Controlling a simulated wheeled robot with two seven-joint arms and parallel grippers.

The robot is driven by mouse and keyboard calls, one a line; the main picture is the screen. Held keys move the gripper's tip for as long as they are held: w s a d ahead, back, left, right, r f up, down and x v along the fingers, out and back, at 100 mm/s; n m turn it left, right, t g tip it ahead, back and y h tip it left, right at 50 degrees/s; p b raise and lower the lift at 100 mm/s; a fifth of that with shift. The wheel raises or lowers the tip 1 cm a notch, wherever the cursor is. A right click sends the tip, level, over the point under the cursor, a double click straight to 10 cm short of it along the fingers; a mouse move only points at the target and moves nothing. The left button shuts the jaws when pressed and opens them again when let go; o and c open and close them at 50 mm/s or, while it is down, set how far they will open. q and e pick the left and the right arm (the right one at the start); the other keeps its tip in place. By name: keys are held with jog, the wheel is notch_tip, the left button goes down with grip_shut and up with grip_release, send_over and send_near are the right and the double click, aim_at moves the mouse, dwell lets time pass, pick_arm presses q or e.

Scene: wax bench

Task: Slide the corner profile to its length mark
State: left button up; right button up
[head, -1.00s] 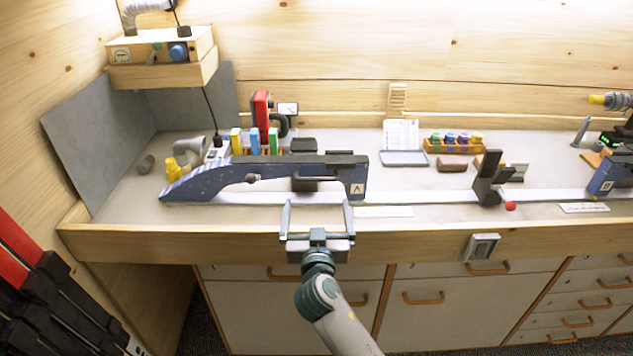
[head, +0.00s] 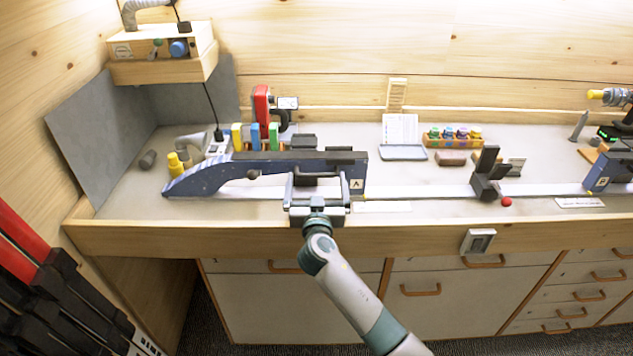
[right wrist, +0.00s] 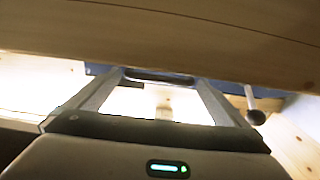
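A long blue profile marked A (head: 215,180) lies on the pale rail at the bench's left, with a curved left end and a dark top bar. A dark handle shows on its front near the A. A similar blue piece marked B (head: 598,178) is at the right edge. Which one the task calls the corner profile is not labelled. My right gripper (head: 318,180) is open at the handle, one finger on each side; contact cannot be told. In the right wrist view the fingers (right wrist: 160,82) are apart below the blue edge. My left gripper is not in view.
A dark upright block (head: 487,177) with a red knob (head: 507,202) stands on the rail (head: 420,192). White label strips (head: 383,207) lie along the front. Coloured blocks (head: 255,137), a grey tray (head: 403,153) and a bottle rack (head: 454,142) stand behind. The bench's front edge (head: 400,236) is below the gripper.

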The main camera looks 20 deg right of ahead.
jog(key=c, duration=1.1)
jog(key=s+d, duration=0.2)
jog(key=d, duration=0.7)
jog(key=shift+s+d, duration=0.4)
jog(key=o, duration=1.2)
jog(key=shift+a+b, duration=0.1)
jog(key=shift+b, duration=0.2)
jog(key=shift+b+v, duration=2.4)
jog(key=shift+v, duration=6.3)
